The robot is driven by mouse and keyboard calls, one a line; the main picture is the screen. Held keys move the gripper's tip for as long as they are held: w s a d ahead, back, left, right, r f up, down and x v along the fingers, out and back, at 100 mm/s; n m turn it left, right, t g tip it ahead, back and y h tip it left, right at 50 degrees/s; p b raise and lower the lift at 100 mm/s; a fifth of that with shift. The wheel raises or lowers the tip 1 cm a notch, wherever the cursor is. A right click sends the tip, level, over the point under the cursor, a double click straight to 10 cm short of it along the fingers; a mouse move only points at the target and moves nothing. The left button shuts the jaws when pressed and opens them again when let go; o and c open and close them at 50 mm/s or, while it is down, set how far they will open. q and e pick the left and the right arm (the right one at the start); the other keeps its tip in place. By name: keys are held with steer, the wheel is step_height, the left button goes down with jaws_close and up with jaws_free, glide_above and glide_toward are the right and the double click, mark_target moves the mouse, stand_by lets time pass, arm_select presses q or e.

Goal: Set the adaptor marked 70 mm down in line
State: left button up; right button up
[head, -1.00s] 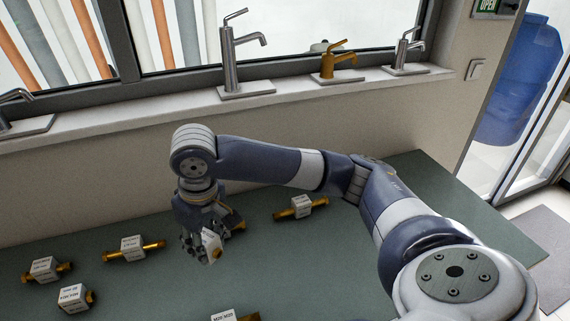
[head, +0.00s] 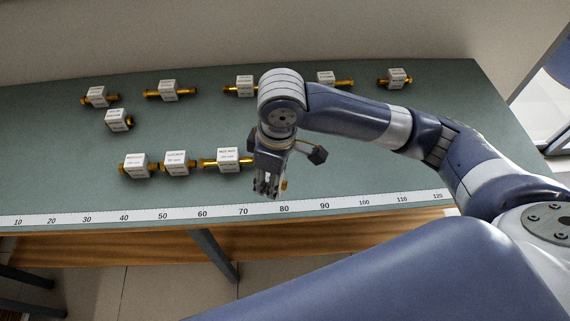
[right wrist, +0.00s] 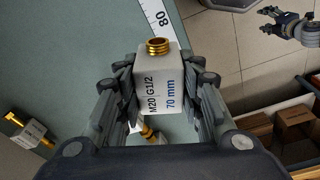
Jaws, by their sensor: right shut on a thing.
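My right gripper (head: 268,192) is shut on a white block adaptor with brass ends. In the right wrist view the adaptor (right wrist: 160,85) sits between both fingers, its label reading M20 G1/2 and 70 mm, with a threaded brass end pointing up the picture. In the head view the gripper mostly hides it. Three adaptors form a row left of the gripper: a left one (head: 135,165), a middle one (head: 177,163) and a right one (head: 228,159). The right one is nearest the gripper. A gripper, seemingly my left (right wrist: 285,22), shows small and open in the right wrist view.
A ruler strip (head: 165,215) runs along the front edge of the green table (head: 60,190). Several more adaptors stand at the back, including one at far right (head: 396,78), and another (head: 118,120) stands mid-left. Table right of the gripper is clear.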

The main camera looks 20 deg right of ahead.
steer(key=s+a+f+n, duration=0.2)
steer(key=a+n, duration=0.1)
steer(key=shift+s+f, duration=0.2)
steer(key=shift+s, duration=0.15)
steer(key=shift+a+f+n, duration=0.1)
steer(key=shift+n, duration=0.3)
steer(key=shift+w+f, duration=0.1)
steer(key=shift+w, duration=0.2)
steer(key=shift+y, duration=0.3)
steer(key=w+d+p, duration=0.1)
steer(key=w+d, duration=0.1)
steer(key=w, duration=0.2)
steer(key=w+d+f+p, duration=0.1)
steer(key=w+d, duration=0.2)
steer(key=w, duration=0.1)
steer(key=w+d+p, duration=0.1)
steer(key=w+d, duration=0.2)
steer(key=w, duration=0.1)
steer(key=shift+w+f, duration=0.2)
steer(key=shift+w, duration=0.15)
step_height(320, 180, down, 3)
steer(key=shift+r+p, duration=0.15)
steer(key=shift+p, duration=0.45)
arm_select(q)
steer(key=r, duration=0.4)
steer(key=shift+w+d+r, duration=0.1)
steer(key=shift+w, duration=0.15)
arm_select(e)
steer(key=shift+f, duration=0.45)
steer(key=shift+f, duration=0.1)
